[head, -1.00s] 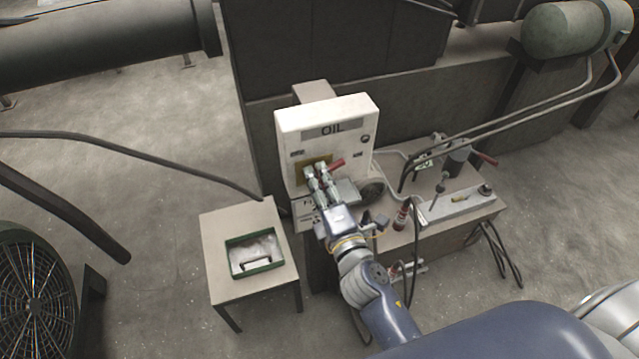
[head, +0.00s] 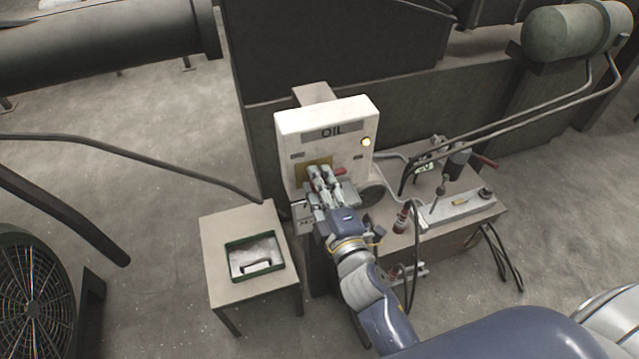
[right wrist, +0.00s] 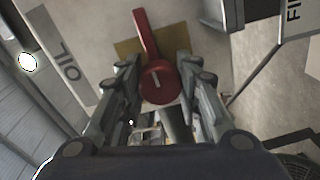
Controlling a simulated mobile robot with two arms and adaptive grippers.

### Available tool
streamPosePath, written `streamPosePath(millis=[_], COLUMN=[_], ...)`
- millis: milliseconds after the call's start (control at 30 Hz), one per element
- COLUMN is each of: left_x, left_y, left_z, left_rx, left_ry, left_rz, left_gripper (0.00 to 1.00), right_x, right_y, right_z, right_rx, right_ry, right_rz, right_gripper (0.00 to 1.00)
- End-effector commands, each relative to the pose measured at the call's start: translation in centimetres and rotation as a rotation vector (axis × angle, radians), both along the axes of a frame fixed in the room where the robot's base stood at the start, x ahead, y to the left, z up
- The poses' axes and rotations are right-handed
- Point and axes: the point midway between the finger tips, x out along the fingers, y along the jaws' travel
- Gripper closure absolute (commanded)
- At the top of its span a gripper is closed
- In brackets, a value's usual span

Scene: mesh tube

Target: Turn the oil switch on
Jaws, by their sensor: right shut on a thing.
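The white oil box (head: 350,155) with an "OIL" sign stands upright in the middle of the head view. Its red switch handle (head: 340,171) shows only at its tip there, pointing right; my right gripper (head: 317,176) hides the rest. In the right wrist view, the red switch (right wrist: 147,45) has a long lever and a round hub. The right gripper (right wrist: 160,75) is shut on it, with a finger on each side. A round lamp (head: 366,142) on the box glows yellow, and it shows bright in the wrist view (right wrist: 27,62). My left gripper is not in view.
A small table (head: 222,217) with a green-rimmed tray (head: 232,272) stands left of the box. A bench (head: 455,226) with tools, hoses and a dark wheel (head: 371,194) lies to the right. A fan (head: 35,300) stands at the far left. Floor is free between fan and table.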

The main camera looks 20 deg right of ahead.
Motion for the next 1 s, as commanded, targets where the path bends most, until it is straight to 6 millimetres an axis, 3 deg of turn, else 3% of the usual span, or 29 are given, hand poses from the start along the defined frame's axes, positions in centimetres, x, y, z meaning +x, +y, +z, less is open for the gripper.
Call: streamPosePath(millis=[167, 200, 300, 667, 1000], left_x=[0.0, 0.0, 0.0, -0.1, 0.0], left_y=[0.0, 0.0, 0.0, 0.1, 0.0], left_z=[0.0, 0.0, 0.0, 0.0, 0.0], left_rx=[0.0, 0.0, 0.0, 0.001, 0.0], left_ry=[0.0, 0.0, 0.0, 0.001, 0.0], left_rz=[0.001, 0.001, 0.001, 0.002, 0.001], left_gripper=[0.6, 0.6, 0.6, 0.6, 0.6], right_x=[0.0, 0.0, 0.0, -0.2, -4.3], right_y=[0.0, 0.0, 0.0, 0.0, -0.2], right_z=[-0.1, -0.1, -0.1, -0.1, -0.2], right_rx=[0.003, 0.003, 0.002, 0.001, 0.003], right_ry=[0.002, 0.002, 0.001, 0.001, 0.005], right_rz=[0.0, 0.0, -0.001, 0.0, -0.002], right_gripper=[0.92, 0.64, 0.47, 0.47, 0.47])
